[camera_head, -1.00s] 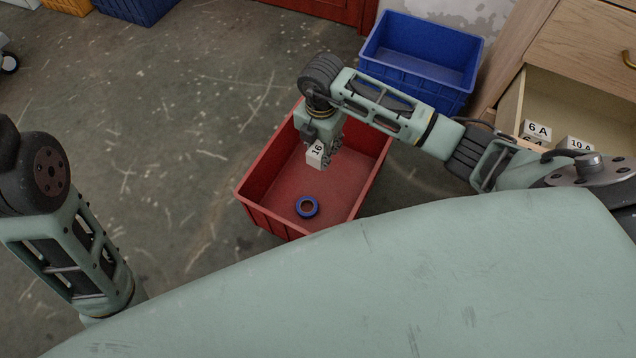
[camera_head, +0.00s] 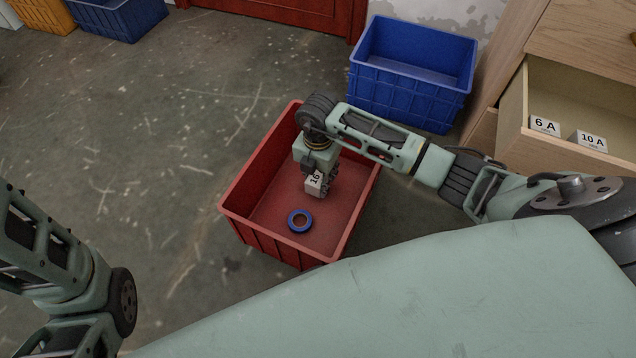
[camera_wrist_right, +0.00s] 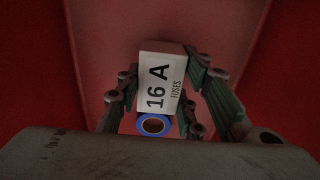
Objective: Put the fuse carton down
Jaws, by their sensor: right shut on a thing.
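The fuse carton (camera_head: 314,183) is a small white box. Its label reads "16 A FUSES" in the right wrist view (camera_wrist_right: 160,84). My right gripper (camera_head: 322,180) is shut on it and holds it inside the outline of the red crate (camera_head: 243,217). The gripper's fingers flank the carton in the right wrist view (camera_wrist_right: 162,92). I cannot tell whether the carton touches the crate floor. My left arm shows at the left edge of the head view, but its gripper is out of view.
A blue tape ring (camera_head: 300,221) lies on the crate floor near the carton. A blue crate (camera_head: 408,100) stands behind. An open wooden drawer (camera_head: 560,160) at right holds "6 A" (camera_head: 544,126) and "10 A" (camera_head: 590,141) cartons. Grey floor is clear at left.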

